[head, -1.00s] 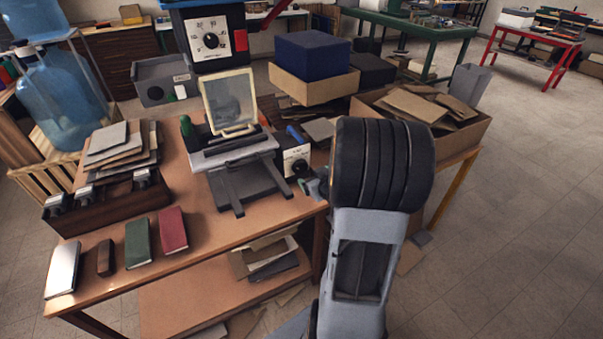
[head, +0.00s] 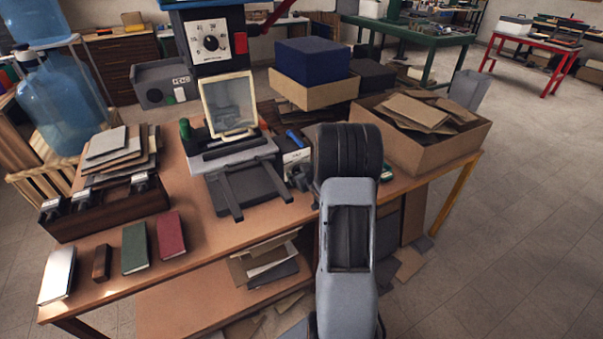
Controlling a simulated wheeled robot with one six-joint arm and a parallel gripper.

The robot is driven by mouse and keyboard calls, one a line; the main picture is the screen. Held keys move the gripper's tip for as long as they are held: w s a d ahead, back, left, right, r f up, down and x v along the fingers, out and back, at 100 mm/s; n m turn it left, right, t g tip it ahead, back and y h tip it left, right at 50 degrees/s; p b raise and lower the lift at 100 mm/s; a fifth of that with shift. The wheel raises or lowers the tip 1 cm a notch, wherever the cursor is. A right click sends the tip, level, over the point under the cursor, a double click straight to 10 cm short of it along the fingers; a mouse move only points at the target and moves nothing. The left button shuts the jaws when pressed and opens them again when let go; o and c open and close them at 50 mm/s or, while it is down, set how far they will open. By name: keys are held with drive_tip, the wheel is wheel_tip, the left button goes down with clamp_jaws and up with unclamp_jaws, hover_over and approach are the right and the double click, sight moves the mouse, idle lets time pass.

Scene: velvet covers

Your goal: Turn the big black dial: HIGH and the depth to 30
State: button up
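A white-faced panel with a round black dial (head: 210,43) and a ring of numbers is on the black and blue machine (head: 195,15) at the back; the numbers are too small to read surely. A smaller white panel (head: 292,157) stands at the right of the press on the near table; its dial is mostly covered. My arm rises in front of the table's right part. My gripper (head: 301,178) seems to be the dark grey shape left of the arm, close in front of the smaller panel. Its fingers are not clear, and contact cannot be told.
The press (head: 240,172) with a framed pane stands on the near table (head: 200,232). Books and a rack of tools are on the left. A carton of boards (head: 465,140) is right of my arm. Open floor lies at the right.

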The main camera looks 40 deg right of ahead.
drive_tip(key=shift+w+f, duration=0.15)
drive_tip(key=shift+w, duration=0.15)
drive_tip(key=c, duration=0.9)
drive_tip(key=shift+d, duration=0.1)
drive_tip(key=shift+c, duration=0.2)
